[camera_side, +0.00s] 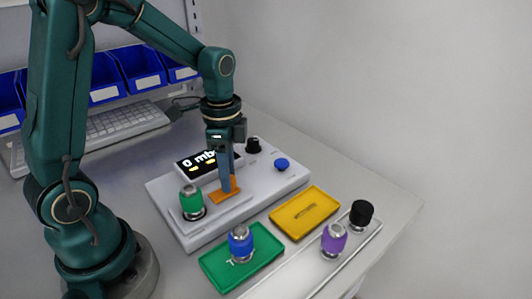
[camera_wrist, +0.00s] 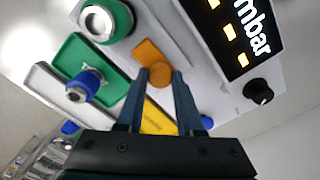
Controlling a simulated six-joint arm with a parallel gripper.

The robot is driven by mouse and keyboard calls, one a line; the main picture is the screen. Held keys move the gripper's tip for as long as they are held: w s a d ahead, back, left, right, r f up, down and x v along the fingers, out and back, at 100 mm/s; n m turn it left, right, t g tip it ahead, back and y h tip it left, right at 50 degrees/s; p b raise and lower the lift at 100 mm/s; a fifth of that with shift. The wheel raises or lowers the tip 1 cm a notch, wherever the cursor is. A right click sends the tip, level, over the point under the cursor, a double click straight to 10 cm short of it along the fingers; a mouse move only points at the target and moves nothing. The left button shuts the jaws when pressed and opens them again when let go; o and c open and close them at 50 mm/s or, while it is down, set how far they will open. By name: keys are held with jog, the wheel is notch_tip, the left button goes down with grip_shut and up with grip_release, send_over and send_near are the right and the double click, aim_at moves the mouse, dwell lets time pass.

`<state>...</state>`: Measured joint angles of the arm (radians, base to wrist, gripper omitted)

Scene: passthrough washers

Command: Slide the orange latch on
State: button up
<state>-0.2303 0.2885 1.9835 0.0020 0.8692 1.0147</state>
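The orange latch (camera_side: 218,195) lies on top of the grey-white test device (camera_side: 262,185), beside a washer with a green collar (camera_side: 191,201). In the wrist view the latch (camera_wrist: 149,52) shows a flat plate and a round knob (camera_wrist: 160,74). My gripper (camera_side: 228,186) points straight down at the latch. In the wrist view my gripper's fingertips (camera_wrist: 160,74) stand on either side of the knob. The fingers are close to the knob, and whether both press on it I cannot tell. The device display (camera_side: 196,162) reads "0 mbar".
A green tray (camera_side: 213,271) holds a blue-collared part (camera_side: 241,243). A yellow tray (camera_side: 305,212) is empty. A pale tray (camera_side: 290,280) holds purple (camera_side: 334,239) and black (camera_side: 361,215) parts. A black knob (camera_side: 253,145) and blue button (camera_side: 282,164) sit on the device. A keyboard (camera_side: 112,124) lies behind.

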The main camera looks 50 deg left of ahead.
grip_shut()
dwell(1.1)
